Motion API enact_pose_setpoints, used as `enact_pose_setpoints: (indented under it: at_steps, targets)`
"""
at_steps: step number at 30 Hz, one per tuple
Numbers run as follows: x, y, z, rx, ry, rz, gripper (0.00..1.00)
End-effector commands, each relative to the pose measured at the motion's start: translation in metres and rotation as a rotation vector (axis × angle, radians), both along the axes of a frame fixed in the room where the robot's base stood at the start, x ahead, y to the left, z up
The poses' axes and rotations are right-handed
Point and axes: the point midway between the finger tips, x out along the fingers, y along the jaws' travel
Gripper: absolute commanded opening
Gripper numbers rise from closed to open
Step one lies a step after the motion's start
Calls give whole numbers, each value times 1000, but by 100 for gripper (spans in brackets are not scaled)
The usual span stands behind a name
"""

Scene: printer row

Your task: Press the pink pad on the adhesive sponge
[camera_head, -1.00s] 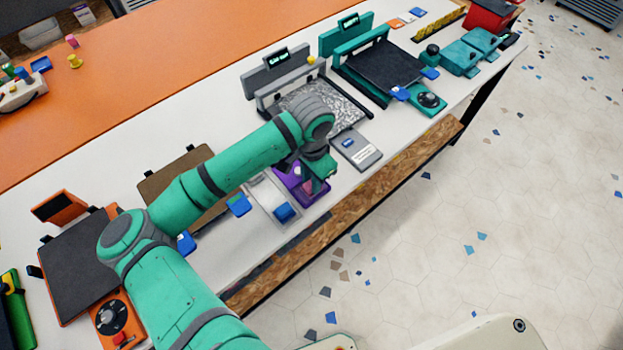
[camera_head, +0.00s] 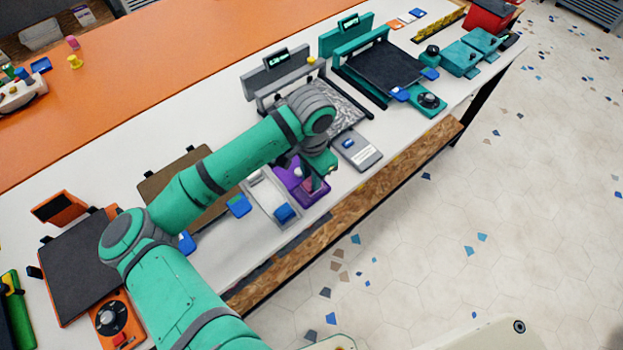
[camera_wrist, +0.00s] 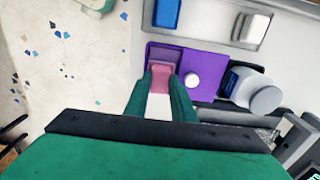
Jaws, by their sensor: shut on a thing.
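The pink pad (camera_wrist: 160,74) shows in the wrist view between my two green fingertips. My gripper (camera_wrist: 160,88) is shut on it. The pad is over or at the edge of a purple tray (camera_wrist: 170,50); I cannot tell whether it touches it. The pad is not clear there. I cannot make out the adhesive sponge with certainty.
A grey-white tray (camera_head: 262,199) with a blue block (camera_head: 284,212) stands left of the purple tray. A grey box (camera_head: 357,150) lies to its right. In the wrist view a blue-and-white bottle-like item (camera_wrist: 262,97) is close on the right. The floor beyond the front edge is open.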

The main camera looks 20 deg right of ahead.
Motion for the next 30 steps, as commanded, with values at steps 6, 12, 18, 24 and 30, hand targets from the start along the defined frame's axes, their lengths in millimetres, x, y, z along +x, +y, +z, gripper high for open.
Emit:
enact_pose_setpoints:
  at_steps: [6, 12, 18, 24, 30]
  targets:
    - [1, -1, 16, 0, -2, -1, 5]
    - [1, 0, 29, 0, -2, 0, 5]
    - [1, 0, 42, -1, -1, 1, 5]
    - [0, 0, 48, 0, -1, 0, 5]
    - [0, 0, 48, 0, -1, 0, 5]
